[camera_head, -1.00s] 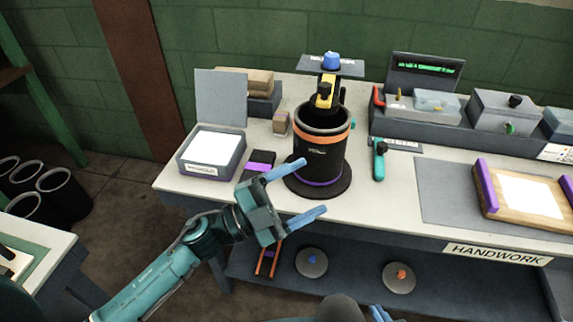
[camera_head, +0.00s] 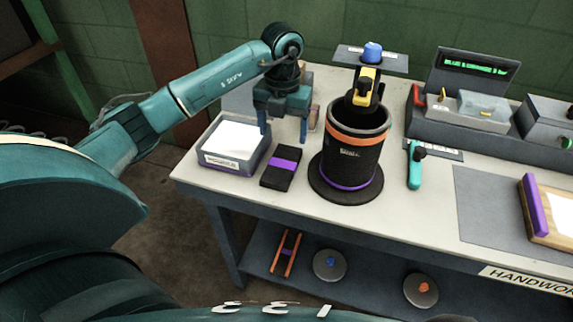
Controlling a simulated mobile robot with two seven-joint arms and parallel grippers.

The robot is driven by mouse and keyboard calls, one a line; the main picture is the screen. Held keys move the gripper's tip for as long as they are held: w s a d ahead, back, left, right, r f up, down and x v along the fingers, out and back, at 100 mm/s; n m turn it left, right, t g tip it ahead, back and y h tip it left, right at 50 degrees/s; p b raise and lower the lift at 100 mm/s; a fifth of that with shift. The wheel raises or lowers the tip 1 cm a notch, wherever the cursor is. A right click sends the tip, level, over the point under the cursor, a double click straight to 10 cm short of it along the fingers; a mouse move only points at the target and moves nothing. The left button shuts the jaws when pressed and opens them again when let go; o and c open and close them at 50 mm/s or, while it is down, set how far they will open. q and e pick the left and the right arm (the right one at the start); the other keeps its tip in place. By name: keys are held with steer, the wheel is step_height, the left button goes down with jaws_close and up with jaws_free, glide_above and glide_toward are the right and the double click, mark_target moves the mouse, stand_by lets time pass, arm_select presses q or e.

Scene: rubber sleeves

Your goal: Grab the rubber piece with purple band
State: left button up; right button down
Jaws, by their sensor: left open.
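The rubber piece with the purple band (camera_head: 281,167) is a flat black piece lying on the table, between the white-topped box and the black cylinder. My left gripper (camera_head: 283,137) is open and empty, its two blue fingers pointing down. It appears above and just behind the piece, apart from it. The piece is fully visible. The right gripper does not show.
A black cylinder (camera_head: 350,158) with orange and purple bands stands on a round base right of the piece. The grey box (camera_head: 235,170) stands left of it. A teal tool (camera_head: 415,168) lies further right.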

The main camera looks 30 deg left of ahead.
mark_target(283, 163)
arm_select(q)
step_height(283, 163, down, 10)
steer(key=shift+a+r+p, duration=0.1)
steer(key=shift+p, duration=0.45)
steer(key=shift+c, duration=0.5)
steer(key=c, duration=0.8)
